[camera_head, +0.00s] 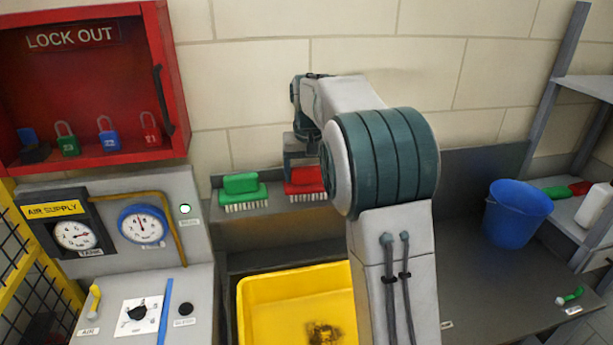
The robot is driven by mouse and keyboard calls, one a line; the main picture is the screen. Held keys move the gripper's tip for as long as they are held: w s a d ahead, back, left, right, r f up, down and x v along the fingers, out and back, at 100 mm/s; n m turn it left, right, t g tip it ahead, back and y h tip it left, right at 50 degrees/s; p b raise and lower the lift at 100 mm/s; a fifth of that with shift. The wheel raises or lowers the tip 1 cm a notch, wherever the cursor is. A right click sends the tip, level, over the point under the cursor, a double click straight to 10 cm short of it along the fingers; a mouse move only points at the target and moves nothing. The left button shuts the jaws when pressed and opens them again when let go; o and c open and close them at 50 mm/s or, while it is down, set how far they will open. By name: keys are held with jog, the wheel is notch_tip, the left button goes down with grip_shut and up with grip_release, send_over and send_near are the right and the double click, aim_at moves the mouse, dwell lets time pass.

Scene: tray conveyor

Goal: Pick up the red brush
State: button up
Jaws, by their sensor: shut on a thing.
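The red brush (304,182) has a red back and white bristles and sits at the small grey ledge against the wall. My gripper (303,168) comes down on it from above and is shut on it. My arm hides the right end of the brush. I cannot tell whether the bristles still touch the ledge. A green brush (241,186) with white bristles lies on the ledge just left of the red one, apart from it.
A yellow bin (257,291) stands below the ledge. A blue bucket (516,214) stands on the dark bench at right. A red lockout cabinet (172,60) with padlocks and a gauge panel (183,205) are at left. Shelves at far right hold more brushes.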

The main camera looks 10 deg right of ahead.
jog(key=shift+r, duration=0.7)
notch_tip(320, 180, up, 3)
jog(key=shift+d+f+b, duration=0.1)
jog(key=shift+f+b, duration=0.05)
jog(key=shift+b, duration=0.35)
jog(key=s+d+r+b, duration=0.1)
jog(key=s+d+r, duration=0.1)
jog(key=d, duration=0.3)
jog(key=s+d+r, duration=0.2)
jog(key=d+r, duration=0.2)
jog(key=d, duration=0.1)
jog(key=shift+s+d+r+b, duration=0.25)
jog(key=shift+s+r+b, duration=0.05)
jog(key=shift+r+b, duration=0.1)
jog(key=shift+o, duration=0.8)
